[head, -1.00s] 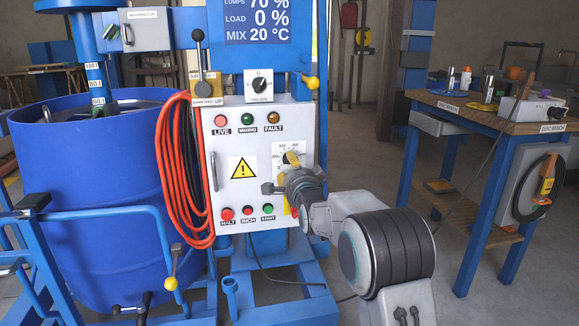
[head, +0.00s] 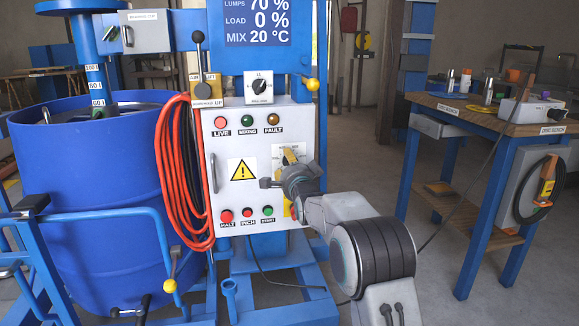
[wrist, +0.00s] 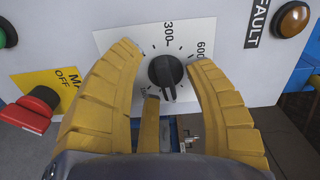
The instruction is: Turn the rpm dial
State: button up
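The rpm dial (wrist: 166,71) is a round black knob on a white scale plate marked 300 and 600 in the wrist view. Its pale pointer mark is toward the bottom of that picture. My gripper (wrist: 166,57) is open, with one yellow finger on each side of the knob. A gap shows between the knob and each finger; how far the fingertips stand off the panel I cannot tell. In the head view my gripper (head: 289,160) is in front of the white scale plate (head: 292,150), and the knob is mostly hidden.
A red switch (wrist: 35,108) on a yellow plate lies left of my fingers in the wrist view. An amber fault lamp (wrist: 293,18) is at upper right. Orange cables (head: 178,175) hang beside the panel (head: 241,141). The disc bench (head: 480,122) stands right, with clear floor between.

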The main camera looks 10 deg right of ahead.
grip_shut()
dwell(0.5)
jog(key=shift+d+n, duration=0.15)
jog(key=shift+n, duration=3.6)
jog(key=shift+d+n, duration=0.15)
jog(key=shift+n, duration=3.6)
jog(key=shift+r, duration=0.1)
grip_release()
